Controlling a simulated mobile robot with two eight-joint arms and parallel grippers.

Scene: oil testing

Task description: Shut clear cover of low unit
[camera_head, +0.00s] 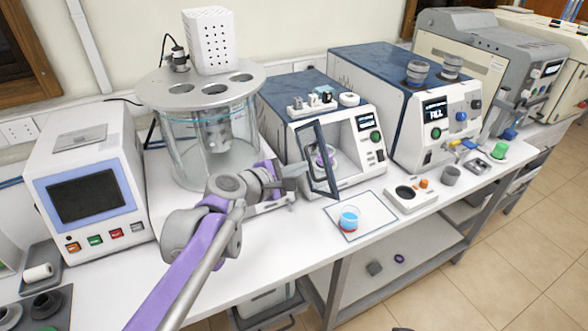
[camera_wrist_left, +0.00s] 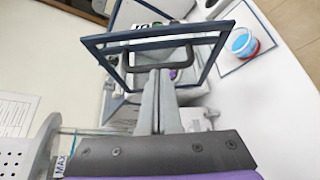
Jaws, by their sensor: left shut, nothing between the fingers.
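The low unit (camera_head: 375,165) is white with a dark blue top and stands at the middle of the bench. Its clear cover (camera_head: 329,160) has a dark blue frame and stands swung open at the left of the chamber. In the left wrist view, the cover (camera_wrist_left: 160,33) has a dark bar handle (camera_wrist_left: 190,46). My left gripper (camera_head: 298,169) is shut and empty at the cover's outer side. In the wrist view, its fingertips (camera_wrist_left: 158,76) overlap the handle; I cannot tell whether they touch. My right gripper is not in view.
A glass tank (camera_head: 190,150) with a round lid stands left of the unit. A cup of blue liquid (camera_head: 349,218) sits on a white sheet in front. A white holder (camera_head: 410,201) with small parts lies to its right. Bare bench lies at the front.

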